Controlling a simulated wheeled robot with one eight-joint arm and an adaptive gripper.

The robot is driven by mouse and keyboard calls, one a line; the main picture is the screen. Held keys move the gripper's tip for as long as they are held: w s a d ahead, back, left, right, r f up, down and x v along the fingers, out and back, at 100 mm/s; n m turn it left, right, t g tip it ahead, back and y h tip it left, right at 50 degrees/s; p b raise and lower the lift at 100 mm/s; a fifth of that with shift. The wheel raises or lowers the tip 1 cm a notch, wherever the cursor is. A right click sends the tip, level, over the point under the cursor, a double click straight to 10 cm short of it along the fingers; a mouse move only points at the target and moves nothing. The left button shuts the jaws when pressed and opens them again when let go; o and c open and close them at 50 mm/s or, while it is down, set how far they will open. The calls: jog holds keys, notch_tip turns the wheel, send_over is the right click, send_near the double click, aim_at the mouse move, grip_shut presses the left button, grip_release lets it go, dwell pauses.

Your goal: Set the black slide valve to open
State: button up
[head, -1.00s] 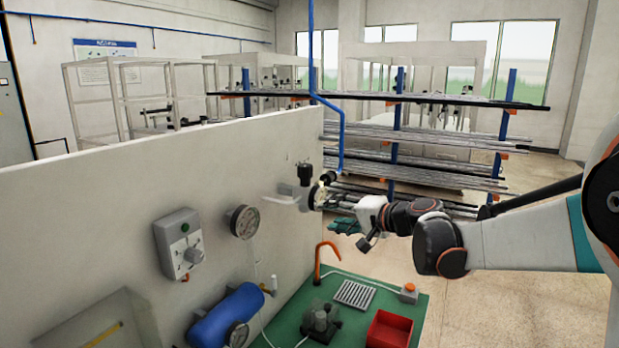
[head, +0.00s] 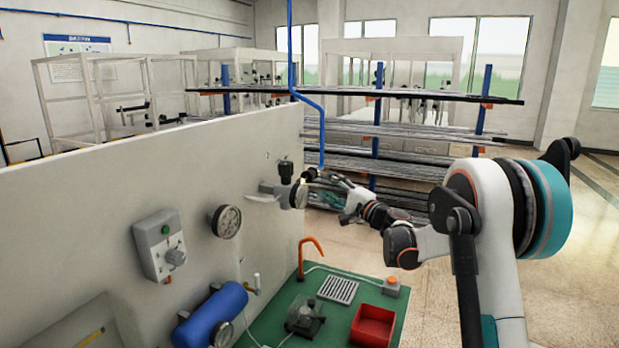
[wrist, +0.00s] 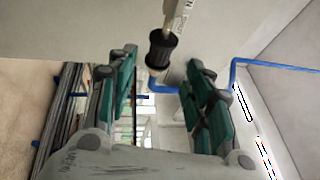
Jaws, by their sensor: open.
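The black slide valve (wrist: 162,48) shows in the wrist view as a short black sleeve at the top middle, on a pale stem with printed markings. In the head view a small black part (head: 310,174) sits at the low end of the blue pipe, beside my gripper (head: 327,182); I take it for the same valve. In the wrist view my gripper (wrist: 162,65) is open, with one green-padded finger on each side of the sleeve. Nothing is held. I cannot tell whether either finger touches the sleeve, or its slide position.
A regulator with a black knob (head: 286,172) is on the wall panel (head: 100,210) close to my gripper. The blue pipe (head: 322,130) comes down beside it. Below are an orange hook (head: 312,243), a red bin (head: 373,327) and a blue tank (head: 212,318). Bar racks (head: 375,135) stand behind.

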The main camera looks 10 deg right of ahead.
aim_at(313, 177)
jog(key=b+x, duration=0.1)
jog(key=x, duration=0.8)
jog(key=shift+w+a+r, duration=0.1)
jog(key=shift+w, duration=0.1)
